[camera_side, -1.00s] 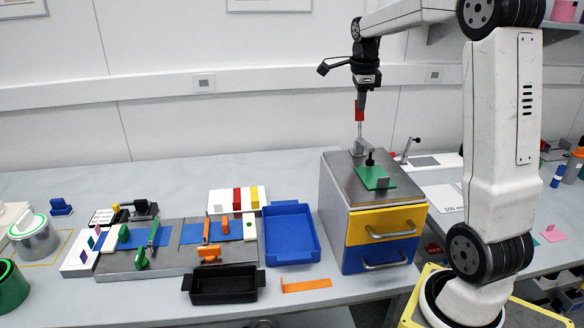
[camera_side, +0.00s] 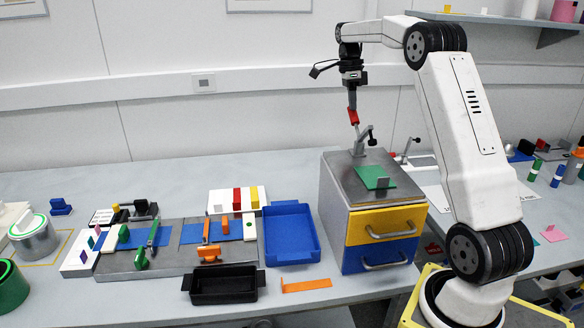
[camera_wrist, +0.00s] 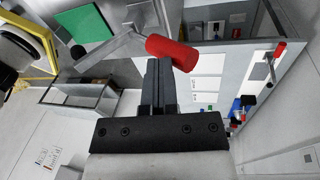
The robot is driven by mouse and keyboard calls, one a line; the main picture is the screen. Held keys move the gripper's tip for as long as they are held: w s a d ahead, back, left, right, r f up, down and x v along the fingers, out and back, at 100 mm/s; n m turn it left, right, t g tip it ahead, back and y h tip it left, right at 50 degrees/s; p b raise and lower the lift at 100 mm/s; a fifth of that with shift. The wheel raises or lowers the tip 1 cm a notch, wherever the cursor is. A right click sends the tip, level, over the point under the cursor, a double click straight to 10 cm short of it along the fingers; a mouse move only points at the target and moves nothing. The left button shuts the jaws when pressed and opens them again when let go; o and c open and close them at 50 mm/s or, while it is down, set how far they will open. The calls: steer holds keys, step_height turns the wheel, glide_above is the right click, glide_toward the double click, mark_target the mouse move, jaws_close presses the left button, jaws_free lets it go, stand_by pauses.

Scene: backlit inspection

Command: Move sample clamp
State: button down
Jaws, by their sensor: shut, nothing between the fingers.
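The sample clamp (camera_side: 361,142) is a grey lever clamp on the metal top of a drawer cabinet (camera_side: 336,170). Its lever ends in a red grip (camera_side: 353,117) and leans left; its arm with a black-tipped screw (camera_side: 371,138) stands raised. A green plate (camera_side: 375,178) lies on the cabinet top in front of it, clear of the screw. My gripper (camera_side: 352,103) is shut and empty, right above the red grip. In the wrist view, the fingers (camera_wrist: 160,65) reach the side of the red grip (camera_wrist: 172,53); whether they touch is unclear. The green plate (camera_wrist: 84,28) also shows there.
A second clamp (camera_side: 405,152) stands behind the cabinet to the right. A blue tray (camera_side: 291,258), a black tray (camera_side: 222,297) and a grey fixture board (camera_side: 180,262) with coloured parts lie left of the cabinet. The bench behind them is mostly clear.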

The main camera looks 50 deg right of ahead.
steer(key=shift+w+d+f, duration=0.45)
steer(key=shift+f, duration=0.2)
steer(key=shift+w+d+f, duration=0.4)
steer(key=shift+w+f, duration=0.05)
steer(key=shift+f, duration=0.15)
steer(key=f, duration=0.2)
steer(key=w+d+f, duration=0.1)
steer(key=shift+s+f, duration=0.1)
steer(key=shift+f, duration=0.05)
steer(key=a+v, duration=0.1)
steer(key=v, duration=0.7)
steer(key=shift+d+r, duration=0.3)
steer(key=shift+d, duration=0.15)
steer(key=shift+a, duration=0.1)
